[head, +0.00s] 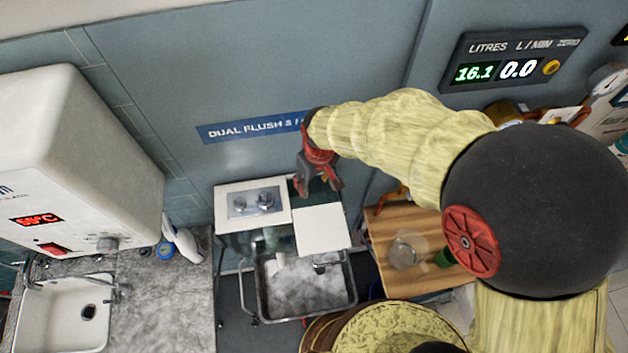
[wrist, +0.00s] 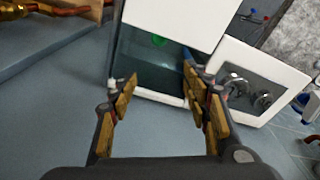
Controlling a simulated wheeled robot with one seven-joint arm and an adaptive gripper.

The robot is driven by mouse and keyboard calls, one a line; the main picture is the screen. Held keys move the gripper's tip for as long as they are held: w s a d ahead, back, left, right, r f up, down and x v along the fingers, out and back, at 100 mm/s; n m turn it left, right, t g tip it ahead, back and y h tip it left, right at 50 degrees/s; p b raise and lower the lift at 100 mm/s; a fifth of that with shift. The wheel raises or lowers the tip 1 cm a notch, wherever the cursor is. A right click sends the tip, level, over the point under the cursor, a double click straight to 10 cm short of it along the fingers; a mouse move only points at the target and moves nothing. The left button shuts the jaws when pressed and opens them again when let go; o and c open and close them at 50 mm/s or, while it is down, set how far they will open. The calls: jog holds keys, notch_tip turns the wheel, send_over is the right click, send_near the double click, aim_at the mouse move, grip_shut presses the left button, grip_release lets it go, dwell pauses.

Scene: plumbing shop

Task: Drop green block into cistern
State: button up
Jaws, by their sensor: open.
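The cistern (head: 225,243) stands against the back wall, with a white lid plate bearing two round buttons (head: 253,203) and a dark opening beside it. A plain white panel (head: 322,230) lies in front of the opening. My gripper (head: 318,190) is over this opening, pointing down. In the wrist view, my gripper (wrist: 162,92) is open, with nothing between its fingers. A small green thing, probably the green block (wrist: 158,40), shows in the dark opening beyond the fingers, apart from them. Its exact depth cannot be told.
A grey tray (head: 305,290) stands below the cistern. A wooden bench (head: 385,235) to the right holds a clear jar (head: 403,252) and another green item (head: 445,258), partly hidden by my arm. A white heater (head: 80,160) and sink (head: 65,315) are at left.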

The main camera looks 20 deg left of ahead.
jog(key=shift+o, duration=0.4)
notch_tip(320, 180, up, 12)
jog(key=d, duration=0.1)
jog(key=shift+s, duration=0.45)
jog(key=shift+d+f, duration=0.1)
dwell(0.5)
jog(key=s+d+f+m+t+b, duration=0.1)
jog(key=s+d+f+m+b, duration=0.2)
jog(key=d+b, duration=0.5)
jog(key=s+d+f+m+t+b, duration=0.2)
jog(key=d+b, duration=0.5)
jog(key=d, duration=0.6)
jog(key=s+d+f+m+t+h+b, duration=0.1)
jog(key=s+d+f+m+b, duration=0.3)
jog(key=d+b, duration=0.4)
jog(key=shift+d+f+m+t+b, duration=0.4)
jog(key=shift+d+f+m, duration=0.25)
jog(key=shift+d, duration=0.95)
jog(key=shift+s, duration=0.1)
